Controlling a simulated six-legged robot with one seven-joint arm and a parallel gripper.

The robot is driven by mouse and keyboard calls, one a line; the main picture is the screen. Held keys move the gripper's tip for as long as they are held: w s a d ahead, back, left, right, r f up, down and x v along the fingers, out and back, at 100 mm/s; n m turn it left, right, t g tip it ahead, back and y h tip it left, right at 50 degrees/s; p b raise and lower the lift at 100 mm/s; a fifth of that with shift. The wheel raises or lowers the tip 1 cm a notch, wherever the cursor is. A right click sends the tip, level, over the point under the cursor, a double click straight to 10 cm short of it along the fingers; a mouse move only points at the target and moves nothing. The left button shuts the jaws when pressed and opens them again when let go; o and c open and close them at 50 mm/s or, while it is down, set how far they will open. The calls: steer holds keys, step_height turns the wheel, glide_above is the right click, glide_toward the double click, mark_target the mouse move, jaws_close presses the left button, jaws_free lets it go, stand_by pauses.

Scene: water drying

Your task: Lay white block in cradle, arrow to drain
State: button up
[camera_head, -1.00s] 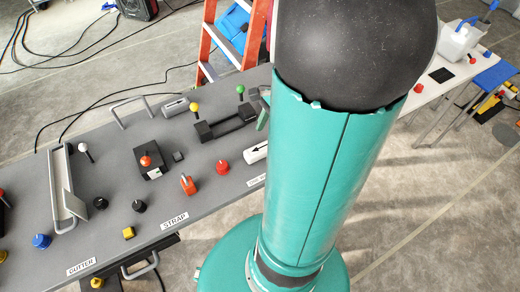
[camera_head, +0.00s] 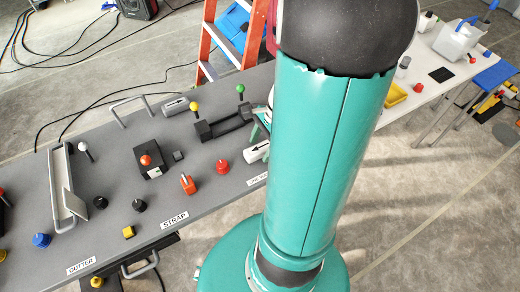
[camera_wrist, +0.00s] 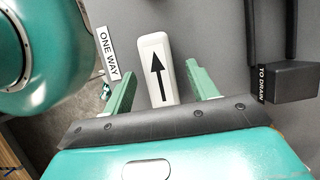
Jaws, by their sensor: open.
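The white block (camera_wrist: 154,62) lies on the grey table, with a black arrow on its top face. In the wrist view the arrow points up, away from my palm. The block also shows in the head view (camera_head: 257,153), partly behind my arm. The dark cradle (camera_head: 226,124) stands just behind it, with yellow and green knobs at its ends. In the wrist view part of the cradle (camera_wrist: 291,82) is at right, beside a TO DRAIN label.
A ONE WAY label (camera_wrist: 108,53) lies left of the block. On the table are a red knob (camera_head: 222,167), an orange piece (camera_head: 188,184), a dark box with a red-orange knob (camera_head: 147,162) and a grey block (camera_head: 175,106). An orange ladder (camera_head: 208,40) stands behind the table.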

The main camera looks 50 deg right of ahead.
steer(key=shift+f, duration=0.15)
steer(key=c, duration=1.2)
steer(key=shift+o, duration=0.2)
steer(key=shift+r, duration=0.2)
